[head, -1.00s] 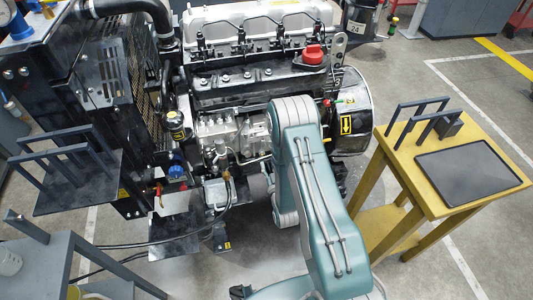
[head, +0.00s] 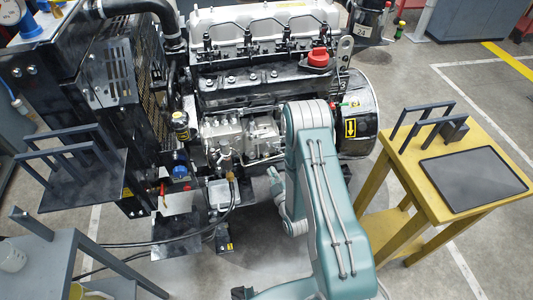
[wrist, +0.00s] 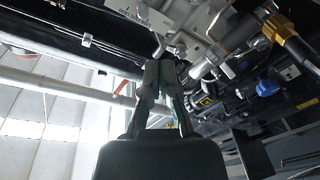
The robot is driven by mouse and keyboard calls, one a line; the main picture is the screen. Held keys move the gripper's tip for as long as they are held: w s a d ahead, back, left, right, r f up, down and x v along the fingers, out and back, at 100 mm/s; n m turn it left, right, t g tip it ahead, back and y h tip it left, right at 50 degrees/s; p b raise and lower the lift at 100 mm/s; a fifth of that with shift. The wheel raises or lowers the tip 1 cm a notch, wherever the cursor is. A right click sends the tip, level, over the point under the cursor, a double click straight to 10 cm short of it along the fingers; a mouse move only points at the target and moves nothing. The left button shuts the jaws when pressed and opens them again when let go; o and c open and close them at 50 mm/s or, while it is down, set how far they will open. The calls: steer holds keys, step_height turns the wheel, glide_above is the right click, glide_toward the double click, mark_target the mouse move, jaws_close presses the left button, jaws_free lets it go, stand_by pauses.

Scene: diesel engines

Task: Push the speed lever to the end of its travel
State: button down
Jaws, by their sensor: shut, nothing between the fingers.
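The engine's injection pump (head: 238,135), a silvery block with pipes and fittings, is on the near side of the engine. It shows from below in the wrist view (wrist: 205,45). A small metal lever-like part (wrist: 160,45) hangs from it just beyond my fingertips; I cannot tell for sure that it is the speed lever, or whether I touch it. My gripper (wrist: 162,66) is shut and empty, its fingers pointing up toward the pump's underside. In the head view, the wrist end of my arm shows low beside the engine, right of the pump; the lever cannot be made out there.
A brass fitting with a black hose (wrist: 282,32) and a blue cap (wrist: 267,88) lie right of my fingers. A yellow table (head: 400,165) with a dark tablet stands at right. A grey cart (head: 60,265) is at lower left. Hoses cross the floor.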

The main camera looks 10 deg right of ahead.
mark_target(269, 148)
steer(key=w+a+n+y, duration=0.1)
steer(key=w+n, duration=0.2)
steer(key=w+a+r+n+y, duration=0.1)
steer(key=w+a+n, duration=0.1)
steer(key=w+n, duration=0.1)
steer(key=w+a+n+y, duration=0.1)
steer(key=w+n, duration=0.2)
steer(key=shift+w+a+r, duration=0.15)
steer(key=shift+w+r, duration=0.15)
steer(key=shift+w, duration=0.05)
steer(key=d, duration=0.1)
steer(key=d+f, duration=0.1)
steer(key=d, duration=0.1)
steer(key=shift+w, duration=0.15)
steer(key=shift+d+f, duration=0.1)
steer(key=shift+d, duration=0.35)
steer(key=shift+d, duration=0.1)
steer(key=shift+d, duration=0.75)
